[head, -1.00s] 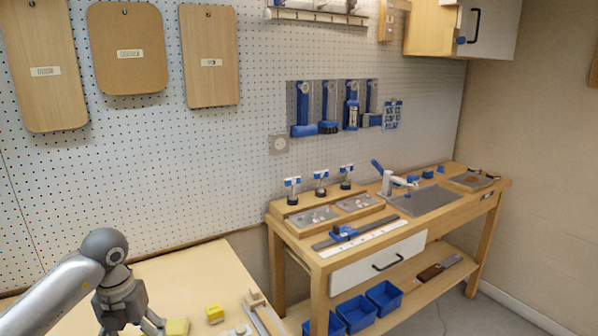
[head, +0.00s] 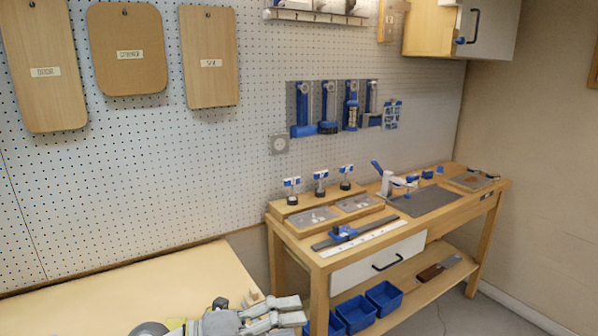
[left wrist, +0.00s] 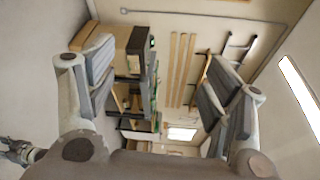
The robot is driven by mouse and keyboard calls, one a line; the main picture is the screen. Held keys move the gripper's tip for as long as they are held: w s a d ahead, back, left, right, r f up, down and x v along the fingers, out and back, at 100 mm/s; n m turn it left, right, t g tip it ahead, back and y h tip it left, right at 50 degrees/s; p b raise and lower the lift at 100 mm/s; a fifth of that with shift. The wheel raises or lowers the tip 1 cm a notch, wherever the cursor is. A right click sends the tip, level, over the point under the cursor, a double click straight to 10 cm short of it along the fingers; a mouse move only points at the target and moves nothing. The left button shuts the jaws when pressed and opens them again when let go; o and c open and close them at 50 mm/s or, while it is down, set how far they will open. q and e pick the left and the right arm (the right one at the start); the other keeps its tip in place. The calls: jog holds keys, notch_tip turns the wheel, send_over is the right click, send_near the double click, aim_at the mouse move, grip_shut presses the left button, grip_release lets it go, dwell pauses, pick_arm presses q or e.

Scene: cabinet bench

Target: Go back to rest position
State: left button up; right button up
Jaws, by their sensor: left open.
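My left gripper (head: 292,311) is low at the bottom edge of the head view, over the near light wooden table, with its grey fingers pointing right. In the left wrist view its two padded fingers (left wrist: 160,88) stand wide apart with nothing between them. The gripper is open and empty. My right gripper does not show in the head view.
The near table (head: 130,290) is mostly bare. A workbench (head: 385,232) with tools, a drawer and blue bins (head: 384,297) stands right. Behind is a pegboard (head: 220,140) with wooden boards. The wrist view shows shelving (left wrist: 135,75) and a wall beyond the fingers.

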pick_arm(q)
notch_tip(320, 180, up, 5)
jog(key=a+n+t+h, duration=0.1)
jog(key=n+t+h, duration=0.1)
jog(key=n+t, duration=0.4)
jog(key=w+a+n+t+y, duration=0.4)
jog(key=a+n+t+y, duration=0.5)
jog(key=n, duration=0.4)
jog(key=s+a+f+n+g+y, duration=0.2)
jog(key=s+a+f+n+y, duration=0.1)
jog(key=a+f+n+y, duration=0.4)
jog(key=s+a+f+n+g+y, duration=0.2)
jog(key=a+f+n+g+y, duration=0.15)
jog(key=f, duration=0.45)
jog(key=s+d+f+n+g+h, duration=0.1)
jog(key=s+f+n+g, duration=0.1)
jog(key=s+f+g, duration=0.55)
jog(key=s+d+f+n+g, duration=0.1)
jog(key=s+f+g, duration=0.2)
jog(key=s+f, duration=0.85)
jog(key=s+f+g, duration=0.1)
jog(key=s+f, duration=0.2)
jog(key=f, duration=0.9)
jog(key=s+f, duration=0.3)
jog(key=f, duration=0.9)
jog(key=s+a+f+g, duration=0.1)
jog(key=s+a+f, duration=0.2)
jog(key=s+f, duration=1.1)
jog(key=shift+s+g, duration=0.3)
jog(key=shift+s, duration=0.55)
